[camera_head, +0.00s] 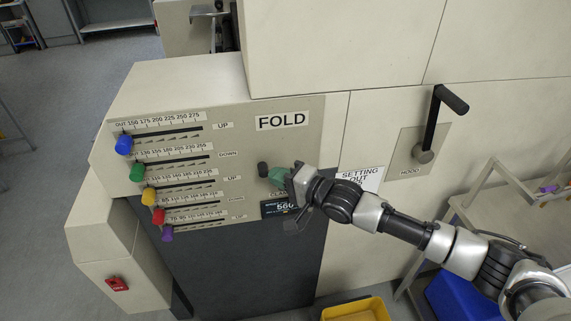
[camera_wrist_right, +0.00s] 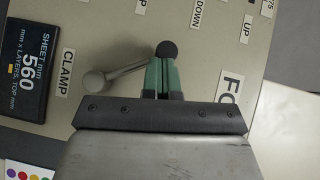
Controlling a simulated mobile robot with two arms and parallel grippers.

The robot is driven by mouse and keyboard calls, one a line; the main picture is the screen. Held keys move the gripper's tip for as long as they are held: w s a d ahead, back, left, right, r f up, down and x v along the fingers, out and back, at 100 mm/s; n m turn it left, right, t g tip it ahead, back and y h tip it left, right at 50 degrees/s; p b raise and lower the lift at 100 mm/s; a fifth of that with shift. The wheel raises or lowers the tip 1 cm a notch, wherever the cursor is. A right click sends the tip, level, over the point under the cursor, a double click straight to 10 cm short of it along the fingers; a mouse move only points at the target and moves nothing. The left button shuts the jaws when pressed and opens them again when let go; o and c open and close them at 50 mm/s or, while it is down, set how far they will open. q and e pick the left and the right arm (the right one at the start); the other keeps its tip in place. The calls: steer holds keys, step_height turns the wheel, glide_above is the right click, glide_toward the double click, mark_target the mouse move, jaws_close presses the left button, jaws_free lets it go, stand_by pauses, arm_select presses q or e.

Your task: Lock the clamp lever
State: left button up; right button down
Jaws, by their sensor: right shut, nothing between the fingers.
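The clamp lever is a grey rod on a round pivot (camera_wrist_right: 94,82), with a black ball knob (camera_wrist_right: 167,50) at its far end, on the machine's beige panel. The CLAMP label (camera_wrist_right: 66,73) is beside the pivot. In the head view the black knob (camera_head: 262,169) shows just left of my right gripper (camera_head: 272,175). Its green-tipped fingers (camera_wrist_right: 161,76) are shut with nothing between them. The fingertips are at the knob end of the lever and hide part of the rod; whether they touch it I cannot tell. My left gripper is not in view.
Fold sliders with coloured knobs (camera_head: 124,145) line the panel on the left. A dark display reading 560 (camera_wrist_right: 25,65) is near the lever. A HOOD crank handle (camera_head: 434,118) sticks out at the right. A yellow bin (camera_head: 357,310) is below.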

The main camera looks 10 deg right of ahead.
steer(key=shift+a+f+n+h+p, duration=0.1)
steer(key=shift+a+n+h+p, duration=0.35)
steer(key=shift+p, duration=0.2)
steer(key=shift+d, duration=0.1)
steer(key=b+v, duration=0.2)
steer(key=v, duration=0.8)
steer(key=shift+s+d, duration=0.2)
steer(key=shift+d, duration=0.1)
